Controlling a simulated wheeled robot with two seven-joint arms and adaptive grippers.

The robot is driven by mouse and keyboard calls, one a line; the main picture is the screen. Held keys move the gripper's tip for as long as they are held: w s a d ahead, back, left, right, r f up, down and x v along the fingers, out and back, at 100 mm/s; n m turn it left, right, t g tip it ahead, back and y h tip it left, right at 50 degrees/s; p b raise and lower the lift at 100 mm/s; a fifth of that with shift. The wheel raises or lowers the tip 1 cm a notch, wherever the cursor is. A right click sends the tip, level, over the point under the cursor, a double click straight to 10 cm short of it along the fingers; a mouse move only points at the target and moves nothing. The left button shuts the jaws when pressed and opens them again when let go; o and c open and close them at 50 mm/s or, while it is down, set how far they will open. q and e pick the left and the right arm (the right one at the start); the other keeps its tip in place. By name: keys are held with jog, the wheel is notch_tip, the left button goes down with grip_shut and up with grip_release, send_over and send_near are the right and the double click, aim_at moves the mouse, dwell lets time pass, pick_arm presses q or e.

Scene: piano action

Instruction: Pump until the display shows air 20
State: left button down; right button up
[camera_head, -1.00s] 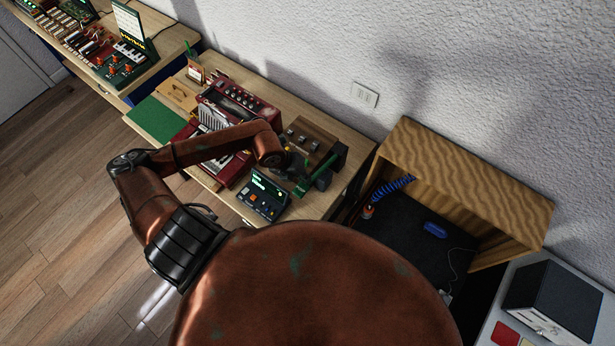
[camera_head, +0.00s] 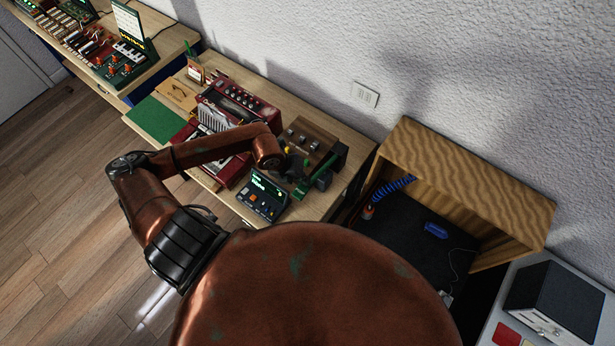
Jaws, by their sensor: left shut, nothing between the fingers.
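A small dark console with a lit green display (camera_head: 267,188) and several buttons stands at the front edge of the desk; its text is too small to read. My left gripper (camera_head: 294,166) is at the desk, just behind the display and in front of a brown wooden box (camera_head: 312,138) with small metal parts on top. It is dark, partly hidden by my arm's end, and looks shut and empty. A green upright lever-like part (camera_head: 303,188) stands right beside it; I cannot tell whether they touch. A red accordion-like instrument (camera_head: 238,100) with keys lies left of them. My right gripper is not in view.
A green mat (camera_head: 155,119) lies on the desk's left end. A wooden cabinet (camera_head: 460,180) with a blue coiled hose (camera_head: 393,189) stands right of the desk. The wall rises close behind. Another desk with electronics (camera_head: 125,62) is at upper left.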

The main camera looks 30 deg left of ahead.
pick_arm(q)
jog(key=shift+s+f+b, duration=0.35)
jog(key=shift+f+b, duration=0.1)
jog(key=shift+f, duration=0.3)
dwell(0.7)
dwell(0.5)
jog(key=shift+w+r+p, duration=0.5)
jog(key=shift+r, duration=0.55)
jog(key=shift+w+r+p, duration=0.45)
jog(key=shift+r+p, duration=0.1)
jog(key=shift+r, duration=0.5)
jog(key=shift+w+r+p, duration=0.5)
jog(key=shift+r, duration=0.55)
jog(key=shift+r, duration=0.15)
jog(key=r, duration=0.1)
jog(key=w+r+p, duration=0.1)
jog(key=r, duration=0.1)
jog(key=w+r+p, duration=0.1)
jog(key=shift+d+r, duration=0.15)
